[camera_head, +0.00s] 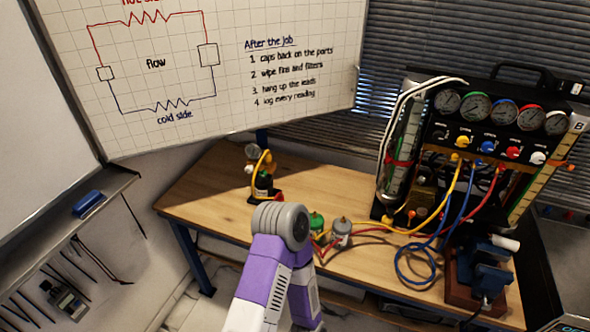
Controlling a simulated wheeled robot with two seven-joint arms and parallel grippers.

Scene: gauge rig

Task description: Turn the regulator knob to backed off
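A small fitting (262,178) with a dial gauge (252,151), a yellow hose and a dark body stands at the back left of the wooden bench; it may be the regulator, but I cannot make out its knob clearly. The large gauge rig (487,125) stands at the back right, with several dials above a row of coloured knobs, including a yellow (462,141), a blue (487,147) and a red one (513,152). One of my purple arms rises at bottom centre, bent at a grey joint, and hides part of the bench front. Neither gripper shows.
The wooden bench (205,200) is bare at its left. A green-topped fitting (316,222) and a grey one (341,232) stand beside my arm. Yellow, red and blue hoses (415,262) run to the rig. A blue vise (487,270) stands at the front right.

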